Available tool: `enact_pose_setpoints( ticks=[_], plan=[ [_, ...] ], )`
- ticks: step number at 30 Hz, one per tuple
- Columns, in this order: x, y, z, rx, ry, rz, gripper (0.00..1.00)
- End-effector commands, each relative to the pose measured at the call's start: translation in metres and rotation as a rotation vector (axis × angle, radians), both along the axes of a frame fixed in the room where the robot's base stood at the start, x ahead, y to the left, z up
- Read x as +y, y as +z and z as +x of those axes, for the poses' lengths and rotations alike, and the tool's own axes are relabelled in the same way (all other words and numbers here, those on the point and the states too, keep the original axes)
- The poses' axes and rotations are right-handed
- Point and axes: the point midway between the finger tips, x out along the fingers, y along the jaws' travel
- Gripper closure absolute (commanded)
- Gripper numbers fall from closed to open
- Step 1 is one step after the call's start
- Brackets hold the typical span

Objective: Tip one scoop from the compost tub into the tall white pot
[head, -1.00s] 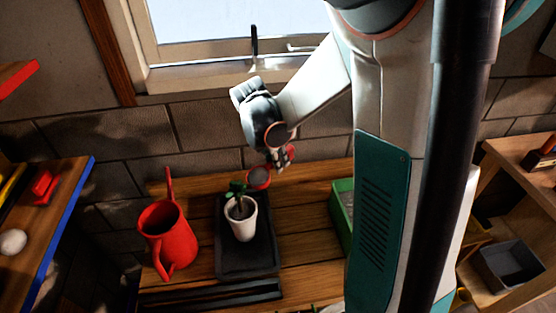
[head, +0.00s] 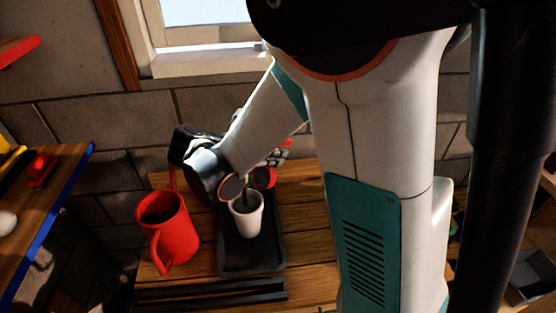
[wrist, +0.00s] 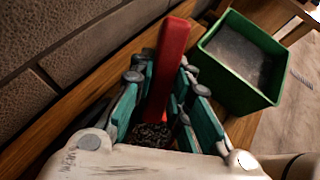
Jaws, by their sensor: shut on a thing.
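The white pot (head: 247,218) stands upright on a black tray (head: 250,262) in the head view. My gripper (wrist: 163,78) is shut on the red handle of the scoop (wrist: 172,62). In the head view the scoop's red-rimmed bowl (head: 264,178) is close above and beside the pot's rim, partly hidden by my wrist. Its tilt is hard to tell. Dark grainy compost (wrist: 150,133) shows below the fingers in the wrist view; whether it lies in the scoop or pot is unclear. The green compost tub (wrist: 208,72) holds dark grey compost at the upper right there; my arm hides it in the head view.
A red jug (head: 168,230) stands just left of the tray. A blue-edged shelf (head: 60,200) is at the far left. A block wall (head: 80,130) and window (head: 208,30) are behind the wooden bench (head: 205,262).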

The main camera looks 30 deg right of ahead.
Motion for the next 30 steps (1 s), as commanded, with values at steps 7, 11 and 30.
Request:
enact_pose_setpoints(
  ticks=[7,11,30],
  plan=[
    [0.013,0.004,-0.001,-0.018,0.002,-0.13,1.0],
    [0.017,0.008,-0.002,-0.025,0.0,-0.187,1.0],
    [0.023,0.016,-0.003,-0.035,-0.001,-0.258,1.0]
  ],
)
